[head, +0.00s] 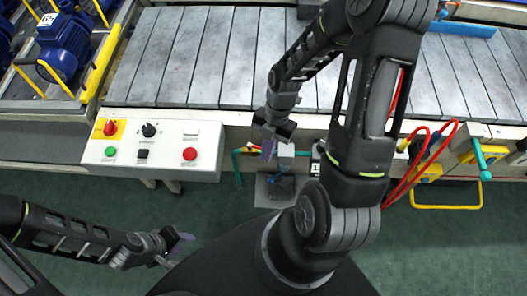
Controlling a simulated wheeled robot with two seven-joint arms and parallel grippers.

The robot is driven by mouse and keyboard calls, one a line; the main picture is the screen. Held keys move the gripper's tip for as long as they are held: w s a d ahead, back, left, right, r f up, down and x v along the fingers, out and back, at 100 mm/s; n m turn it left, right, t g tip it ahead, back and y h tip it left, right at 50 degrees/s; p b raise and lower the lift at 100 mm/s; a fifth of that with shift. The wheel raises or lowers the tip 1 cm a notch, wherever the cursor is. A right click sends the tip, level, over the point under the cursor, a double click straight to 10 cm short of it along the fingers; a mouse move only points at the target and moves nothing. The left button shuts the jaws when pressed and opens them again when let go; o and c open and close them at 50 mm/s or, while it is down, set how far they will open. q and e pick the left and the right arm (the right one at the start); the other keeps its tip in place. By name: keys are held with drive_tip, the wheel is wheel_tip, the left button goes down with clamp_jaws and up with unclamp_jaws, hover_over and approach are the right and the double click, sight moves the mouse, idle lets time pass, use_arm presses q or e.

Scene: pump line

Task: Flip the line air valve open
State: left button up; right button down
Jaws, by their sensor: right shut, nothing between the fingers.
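My right gripper (269,150) is shut and empty. It points down at a small cluster of fittings on the conveyor's front rail.
A white control box (155,150) with knobs and buttons stands left of the fittings. The slatted conveyor (200,55) runs behind. A blue motor (62,45) sits in a yellow-railed rack at the left. Red hoses (425,160) and a teal handle (482,160) are at the right.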

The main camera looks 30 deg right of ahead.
drive_tip(key=shift+w+d+f, duration=0.1)
drive_tip(key=shift+d, duration=0.1)
drive_tip(key=shift+w+d+f+n+b, duration=0.15)
drive_tip(key=shift+w+d+n+b, duration=0.1)
drive_tip(key=shift+d+n+b, duration=0.45)
drive_tip(key=shift+w+d+n+g, duration=0.1)
drive_tip(key=shift+w+n+g, duration=0.15)
drive_tip(key=shift+n, duration=0.25)
drive_tip(key=shift+r, duration=0.2)
drive_tip(key=shift+s+a, duration=0.3)
drive_tip(key=shift+a, duration=0.4)
